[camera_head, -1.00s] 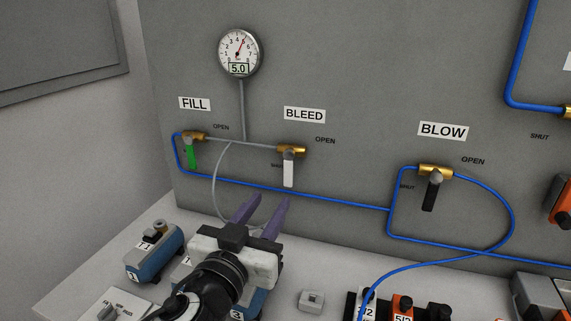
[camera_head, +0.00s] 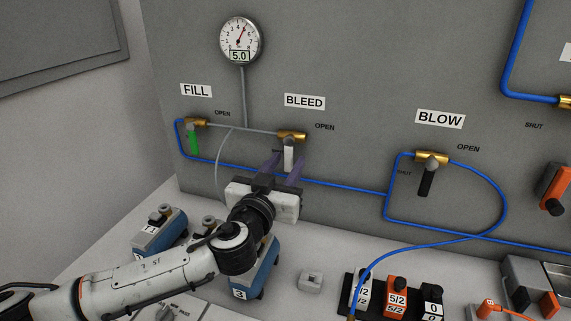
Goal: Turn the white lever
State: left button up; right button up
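The white lever (camera_head: 289,156) hangs straight down from the brass BLEED valve (camera_head: 292,136) on the grey panel. My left gripper (camera_head: 286,160) is raised in front of the panel. Its two purple fingers are apart, one on the left and one on the right of the lever in this view. I cannot tell whether they touch it. The lower end of the lever is close to the fingers and partly hidden. My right gripper is not in view.
The green FILL lever (camera_head: 193,141) and the black BLOW lever (camera_head: 425,182) hang down on either side. A gauge (camera_head: 240,41) reads 5.0 above. Blue tubing (camera_head: 340,186) runs along the panel.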

pick_arm(q)
grip_shut()
